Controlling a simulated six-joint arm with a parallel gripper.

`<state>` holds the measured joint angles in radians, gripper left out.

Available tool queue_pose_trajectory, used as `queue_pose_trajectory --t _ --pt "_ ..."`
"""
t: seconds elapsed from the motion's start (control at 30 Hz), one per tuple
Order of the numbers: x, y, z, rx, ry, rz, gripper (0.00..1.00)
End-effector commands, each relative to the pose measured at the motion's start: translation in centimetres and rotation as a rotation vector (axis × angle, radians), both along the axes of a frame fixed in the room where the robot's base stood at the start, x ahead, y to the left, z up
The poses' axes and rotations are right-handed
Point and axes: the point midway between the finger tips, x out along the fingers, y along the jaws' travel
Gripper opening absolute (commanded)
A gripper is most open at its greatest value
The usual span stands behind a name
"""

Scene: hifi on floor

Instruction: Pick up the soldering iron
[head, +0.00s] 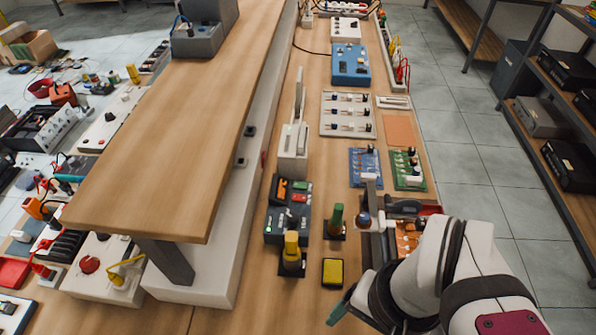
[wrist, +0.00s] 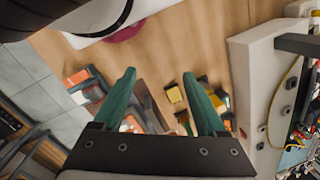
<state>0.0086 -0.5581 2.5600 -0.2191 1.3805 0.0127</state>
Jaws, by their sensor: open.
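I cannot tell for certain which thing is the soldering iron. One candidate is a dark tool with a red end (head: 408,206), lying near the grey bracket at the right side of the bench, partly behind my arm. Upright yellow (head: 291,246) and green (head: 336,217) handles stand in small dark bases to its left. My gripper (wrist: 158,75) has green fingers, spread apart with nothing between them. In the head view one green finger shows at the bottom, near the bench's front right; the wrist hides the rest.
A yellow-topped block (head: 333,272) sits close to my gripper; it also shows in the wrist view (wrist: 175,94). A dark switch box (head: 288,210) and circuit boards (head: 365,167) stand beyond. A raised wooden shelf (head: 180,130) borders the left. Bare wood lies at the front.

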Motion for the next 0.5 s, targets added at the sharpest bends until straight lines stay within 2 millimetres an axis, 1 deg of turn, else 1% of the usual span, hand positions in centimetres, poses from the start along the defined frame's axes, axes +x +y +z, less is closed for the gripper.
queue_pose_trajectory --t 0.07,0.1,0.13,0.17,0.27,0.3,0.37,0.4,0.5 --pt "0.0 0.0 0.0 -0.001 0.0 0.005 0.74" --pt "0.5 0.1 0.1 -0.003 -0.005 0.046 0.74" --pt "1.2 0.2 0.1 -0.008 -0.009 0.114 0.74" --pt "2.3 0.3 0.2 -0.015 -0.02 0.215 0.74" --pt "8.0 2.1 -0.5 -0.045 -0.071 0.747 0.74" --pt "10.5 3.4 -1.3 -0.054 -0.093 0.984 0.74" --pt "13.8 5.5 -2.8 -0.066 -0.122 1.317 0.74" --pt "15.5 7.0 -4.0 -0.07 -0.137 1.513 0.74" --pt "18.3 10.0 -6.5 -0.075 -0.162 1.873 0.74"
